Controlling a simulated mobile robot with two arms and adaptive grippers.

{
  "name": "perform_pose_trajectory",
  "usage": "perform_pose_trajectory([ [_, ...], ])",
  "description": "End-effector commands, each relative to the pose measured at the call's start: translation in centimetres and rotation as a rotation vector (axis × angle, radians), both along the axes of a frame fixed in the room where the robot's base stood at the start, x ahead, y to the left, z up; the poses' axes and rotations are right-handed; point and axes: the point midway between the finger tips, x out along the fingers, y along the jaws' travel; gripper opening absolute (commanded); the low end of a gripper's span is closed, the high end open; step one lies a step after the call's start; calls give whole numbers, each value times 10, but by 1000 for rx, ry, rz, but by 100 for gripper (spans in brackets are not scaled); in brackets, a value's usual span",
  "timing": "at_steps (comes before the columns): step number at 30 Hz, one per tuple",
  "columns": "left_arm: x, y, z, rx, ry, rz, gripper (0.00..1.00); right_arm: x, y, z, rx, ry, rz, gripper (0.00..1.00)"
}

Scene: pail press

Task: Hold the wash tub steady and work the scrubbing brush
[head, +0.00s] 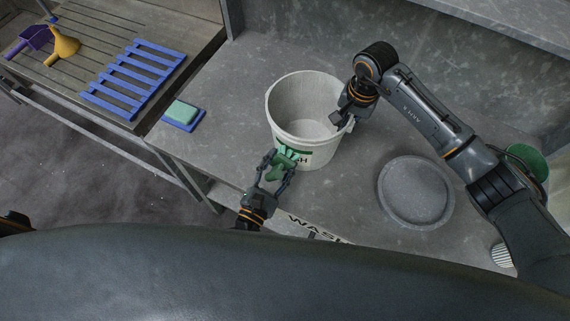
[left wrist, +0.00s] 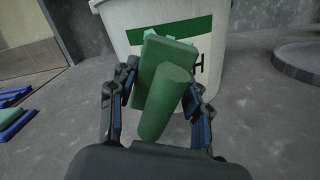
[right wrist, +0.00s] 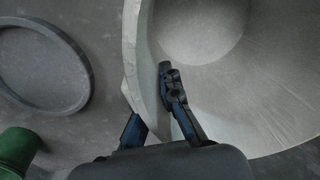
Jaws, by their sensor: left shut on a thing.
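The wash tub (head: 304,156) is a white pail with a green band and dark lettering. It stands upright on the grey counter. My left gripper (head: 279,166) is shut on the green scrubbing brush (left wrist: 167,98), around its round handle. The brush's flat block is in front of the tub's labelled wall in the left wrist view (left wrist: 213,22); whether it touches is hard to tell. My right gripper (right wrist: 152,98) has its fingers on both sides of the tub's wall at the right rim, one inside and one outside, and appears shut on it. The tub's inside looks empty.
A round grey lid-like disc (head: 415,191) lies right of the tub. A green container (head: 527,160) stands farther right.

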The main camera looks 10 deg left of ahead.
Motion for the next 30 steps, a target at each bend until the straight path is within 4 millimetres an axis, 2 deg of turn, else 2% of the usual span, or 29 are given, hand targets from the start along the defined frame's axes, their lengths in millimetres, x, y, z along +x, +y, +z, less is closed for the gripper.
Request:
perform_pose_trajectory([
  [8, -3, 1, 0, 0, 0, 0, 23, 1, 0, 0, -1, -2, -1, 0],
  [18, -28, 9, -2, 0, 1, 0, 23, 1, -1, 1, -1, -2, -2, 0],
  [30, -29, 9, -2, 0, 0, 1, 23, 1, -1, 1, -1, -2, -2, 0],
])
